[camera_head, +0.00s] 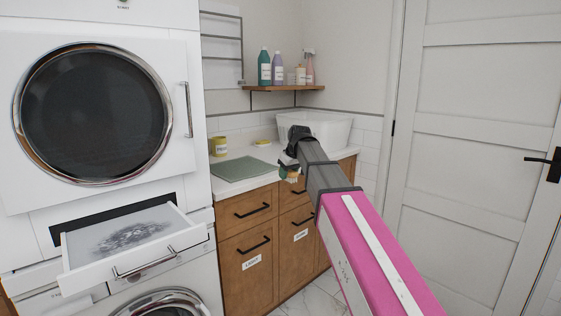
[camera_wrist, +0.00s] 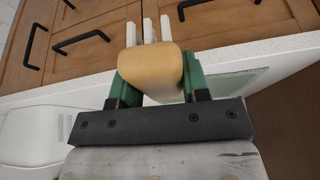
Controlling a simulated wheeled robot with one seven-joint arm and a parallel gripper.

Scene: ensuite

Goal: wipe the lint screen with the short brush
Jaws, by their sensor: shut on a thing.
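The lint screen (camera_head: 135,232) lies in a pulled-out white drawer between the two stacked machines at left, with a dark grey patch of lint on it. My gripper (camera_head: 289,168) is over the front edge of the counter, to the right of the drawer and well apart from it. In the wrist view my gripper (camera_wrist: 157,72) has its green fingers shut on the short brush (camera_wrist: 150,66), a tan block with pale bristle tufts pointing away from the palm. In the head view only a small part of the brush (camera_head: 292,177) shows below the gripper.
A wooden shelf (camera_head: 285,88) with several bottles hangs above. Wooden drawers (camera_head: 249,208) with black handles are below. A closed white door (camera_head: 470,150) is at right.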

